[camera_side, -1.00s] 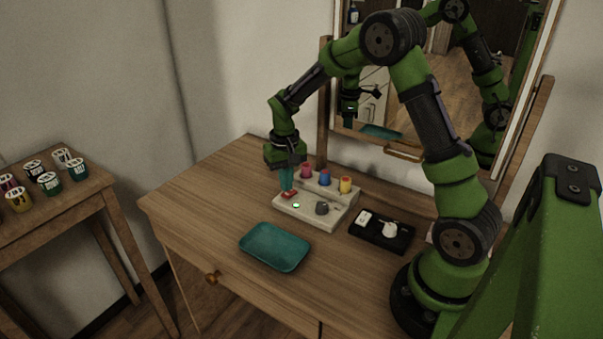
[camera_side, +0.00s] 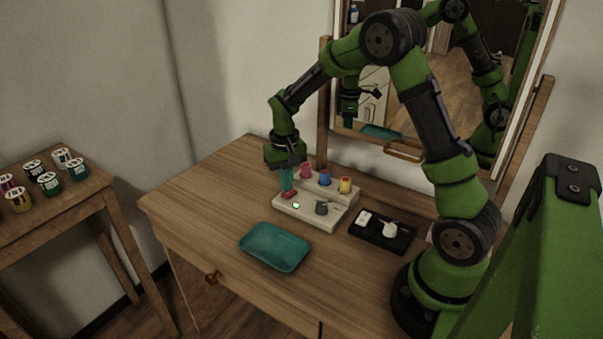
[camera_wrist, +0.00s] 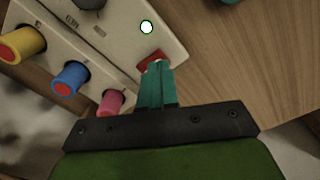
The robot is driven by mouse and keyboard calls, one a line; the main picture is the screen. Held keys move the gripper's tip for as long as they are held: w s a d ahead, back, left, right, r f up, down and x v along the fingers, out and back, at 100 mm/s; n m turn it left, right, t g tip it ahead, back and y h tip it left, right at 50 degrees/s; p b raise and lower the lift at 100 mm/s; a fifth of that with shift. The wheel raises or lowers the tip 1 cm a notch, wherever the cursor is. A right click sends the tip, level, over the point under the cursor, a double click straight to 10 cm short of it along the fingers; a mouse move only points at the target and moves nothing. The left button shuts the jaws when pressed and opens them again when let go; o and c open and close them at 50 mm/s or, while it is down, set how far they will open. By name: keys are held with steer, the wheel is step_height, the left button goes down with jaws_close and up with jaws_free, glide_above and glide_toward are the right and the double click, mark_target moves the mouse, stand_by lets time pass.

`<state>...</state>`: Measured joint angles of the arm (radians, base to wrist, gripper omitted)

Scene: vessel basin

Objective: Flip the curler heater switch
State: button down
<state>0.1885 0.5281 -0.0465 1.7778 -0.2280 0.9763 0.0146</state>
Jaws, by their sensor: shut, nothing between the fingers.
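The curler heater (camera_side: 318,216) is a pale box on the wooden dresser, with pink, blue and yellow curlers along its back. Its red switch (camera_side: 289,194) is at the left end, and it also shows in the wrist view (camera_wrist: 151,59). A round light (camera_side: 296,206) near the switch glows white with a green edge. My gripper (camera_side: 287,188) points down with its teal fingers shut and empty. In the wrist view the fingertips (camera_wrist: 157,68) are right at the red switch and hide part of it. They look to be touching it, but I cannot be certain.
A grey knob (camera_side: 321,208) stands on the heater's top. A teal tray (camera_side: 275,247) lies in front, and a black tray (camera_side: 382,232) with small white items lies to the right. A mirror stands behind. Bare dresser top lies left of the heater.

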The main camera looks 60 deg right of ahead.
mark_target(288, 197)
steer(key=shift+f, duration=0.95)
stand_by(0.3)
steer(key=shift+r, duration=3.55)
steer(key=shift+f, duration=0.1)
steer(key=shift+s+a+f, duration=0.25)
steer(key=shift+s+a, duration=0.1)
steer(key=shift+s, duration=0.2)
steer(key=s+a+r+n+t+y, duration=0.1)
steer(key=s+a+r+t, duration=0.2)
steer(key=s+a+r, duration=0.3)
steer(key=s+a+r+n+t+y, duration=0.1)
steer(key=s+a+r+t, duration=0.3)
steer(key=s, duration=0.7)
step_height(288, 197, up, 5)
steer(key=shift+a+f, duration=0.15)
steer(key=shift+a, duration=0.95)
steer(key=shift+d+f, duration=0.1)
